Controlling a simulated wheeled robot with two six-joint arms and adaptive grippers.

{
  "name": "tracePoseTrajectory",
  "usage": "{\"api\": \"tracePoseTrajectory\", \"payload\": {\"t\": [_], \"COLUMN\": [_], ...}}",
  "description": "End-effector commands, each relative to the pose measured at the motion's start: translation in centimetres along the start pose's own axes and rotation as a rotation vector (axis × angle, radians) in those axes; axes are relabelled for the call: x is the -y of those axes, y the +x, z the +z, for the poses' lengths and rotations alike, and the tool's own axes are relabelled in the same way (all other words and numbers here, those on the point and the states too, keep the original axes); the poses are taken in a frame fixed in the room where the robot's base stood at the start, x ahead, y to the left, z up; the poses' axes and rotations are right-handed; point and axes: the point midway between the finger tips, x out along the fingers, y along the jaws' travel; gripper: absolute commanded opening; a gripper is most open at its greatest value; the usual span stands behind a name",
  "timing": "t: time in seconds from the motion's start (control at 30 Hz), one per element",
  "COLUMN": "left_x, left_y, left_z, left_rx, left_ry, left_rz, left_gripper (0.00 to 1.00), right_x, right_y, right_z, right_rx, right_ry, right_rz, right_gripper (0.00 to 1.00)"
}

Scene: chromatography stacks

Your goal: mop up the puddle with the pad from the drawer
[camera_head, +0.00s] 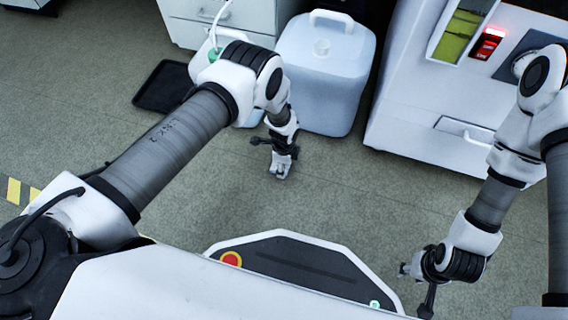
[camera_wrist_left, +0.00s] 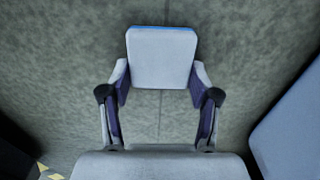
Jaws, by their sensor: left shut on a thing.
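My left gripper (camera_head: 281,168) points down close above the floor in the head view. In the left wrist view, its two fingers (camera_wrist_left: 160,84) are closed on the sides of a pale grey pad (camera_wrist_left: 162,58) with a blue far edge. The pad is hard to make out in the head view. My right gripper (camera_head: 406,269) hangs at the lower right, away from the pad, and its jaws are too small to read. I cannot make out a distinct puddle on the grey floor in either view.
A large translucent canister (camera_head: 325,75) stands just behind my left gripper. A black tray (camera_head: 163,88) lies on the floor to its left. A white cabinet (camera_head: 262,16) stands behind, and a white machine (camera_head: 410,125) stands to the right. Floor in front is clear.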

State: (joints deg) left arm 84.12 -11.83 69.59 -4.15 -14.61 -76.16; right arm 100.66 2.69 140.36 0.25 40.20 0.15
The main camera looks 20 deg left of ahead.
Motion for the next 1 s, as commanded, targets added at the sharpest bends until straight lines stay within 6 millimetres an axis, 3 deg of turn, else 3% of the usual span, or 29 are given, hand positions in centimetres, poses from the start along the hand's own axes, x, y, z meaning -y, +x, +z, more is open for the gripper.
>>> {"api": "tracePoseTrajectory", "payload": {"t": [0.37,1.0], "left_x": [0.0,0.0], "left_y": [0.0,-7.2], "left_z": [0.0,0.0], "left_rx": [0.0,0.0], "left_ry": [0.0,0.0], "left_rz": [0.0,-0.001], "left_gripper": [0.43,0.43], "right_x": [0.0,0.2], "right_y": [0.0,-6.6], "right_z": [0.0,0.3], "right_rx": [0.001,0.009], "right_ry": [-0.002,-0.013], "right_rz": [0.0,-0.001], "right_gripper": [0.4,0.4]}}
